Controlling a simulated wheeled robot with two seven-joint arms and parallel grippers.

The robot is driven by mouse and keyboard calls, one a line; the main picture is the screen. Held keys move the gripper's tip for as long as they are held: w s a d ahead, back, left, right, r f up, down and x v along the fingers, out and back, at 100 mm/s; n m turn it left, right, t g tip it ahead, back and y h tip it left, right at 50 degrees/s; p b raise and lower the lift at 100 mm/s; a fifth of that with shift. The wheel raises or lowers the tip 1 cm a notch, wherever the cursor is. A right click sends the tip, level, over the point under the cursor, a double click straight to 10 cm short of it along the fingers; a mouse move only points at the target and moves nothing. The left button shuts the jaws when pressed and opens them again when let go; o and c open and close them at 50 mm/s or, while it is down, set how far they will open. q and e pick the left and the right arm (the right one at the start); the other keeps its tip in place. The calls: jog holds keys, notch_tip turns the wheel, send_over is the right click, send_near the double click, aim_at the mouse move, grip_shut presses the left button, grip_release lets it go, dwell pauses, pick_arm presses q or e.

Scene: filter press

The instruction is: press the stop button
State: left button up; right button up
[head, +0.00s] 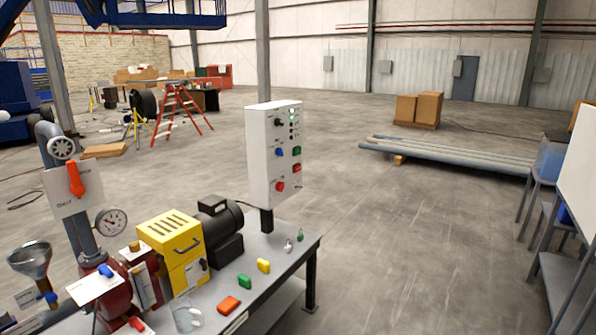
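A white control box (262,150) stands on a dark post at the back of the workbench, its front turned to the right. On its front are a green button (297,151), a red button (297,167) below it, and a larger red knob or button (280,186) at the lower left. A dark knob (279,122) and a blue knob (280,152) sit on its left side. Small indicator lights line the upper right. The labels are too small to read, so I cannot tell which red one is marked stop. Neither of my grippers is in view.
The grey workbench (262,283) holds a yellow-covered machine (170,233) with a black motor, pipes, a gauge (111,222), a funnel (30,259) and several coloured tags. A rack and white board (582,170) stand at the right edge. The floor (420,240) between is clear.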

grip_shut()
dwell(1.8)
